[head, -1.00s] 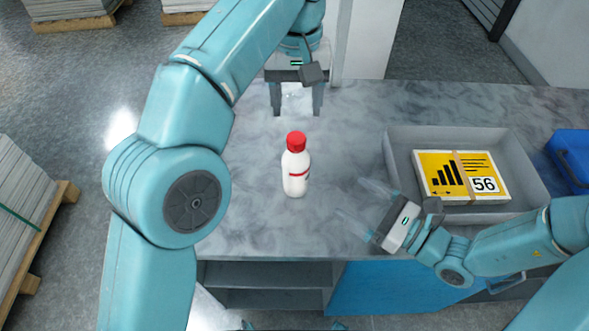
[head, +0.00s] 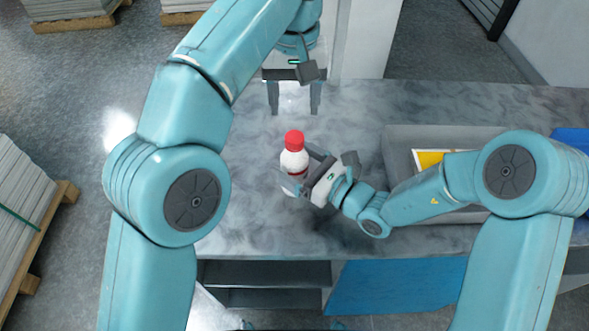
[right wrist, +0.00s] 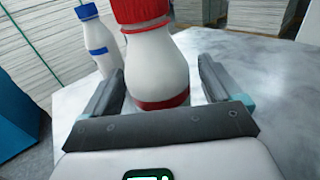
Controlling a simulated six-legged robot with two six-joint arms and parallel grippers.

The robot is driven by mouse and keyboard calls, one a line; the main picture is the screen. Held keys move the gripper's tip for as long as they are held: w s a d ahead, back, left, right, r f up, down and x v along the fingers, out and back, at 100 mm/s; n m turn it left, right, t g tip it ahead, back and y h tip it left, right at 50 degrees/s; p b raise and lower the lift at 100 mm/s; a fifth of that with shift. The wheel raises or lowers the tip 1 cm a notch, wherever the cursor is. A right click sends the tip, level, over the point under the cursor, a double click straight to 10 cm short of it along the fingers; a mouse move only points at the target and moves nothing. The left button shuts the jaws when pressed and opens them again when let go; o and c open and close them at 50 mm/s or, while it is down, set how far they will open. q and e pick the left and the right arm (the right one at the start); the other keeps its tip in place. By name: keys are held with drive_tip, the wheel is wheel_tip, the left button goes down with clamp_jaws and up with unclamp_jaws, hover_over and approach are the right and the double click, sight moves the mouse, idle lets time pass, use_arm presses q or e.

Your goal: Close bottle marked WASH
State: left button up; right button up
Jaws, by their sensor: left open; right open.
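A white bottle with a red cap (head: 293,160) stands upright on the grey marbled table (head: 250,215). Its red band faces my right gripper; no word on it is readable. My right gripper (head: 305,174) is open, with its fingers on either side of the bottle's body. In the right wrist view the red-capped bottle (right wrist: 158,65) stands between the open fingers, its cap cut off by the top edge. Contact cannot be told. My left gripper (head: 294,100) is open and empty, pointing down behind the bottle. A second white bottle with a blue cap (right wrist: 99,42) shows in the right wrist view.
A grey tray (head: 400,136) on the right holds a yellow-topped stack (head: 428,158), mostly hidden behind my right arm. A blue object (head: 573,140) sits at the right edge. Paper stacks on pallets (head: 20,210) stand on the floor.

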sight(295, 137)
use_arm(q)
drive_tip(key=shift+s, duration=0.15)
use_arm(e)
drive_tip(key=shift+r, duration=0.1)
clamp_jaws()
use_arm(q)
drive_tip(key=n, duration=0.4)
drive_tip(key=shift+n, duration=0.3)
drive_tip(key=shift+f, duration=4)
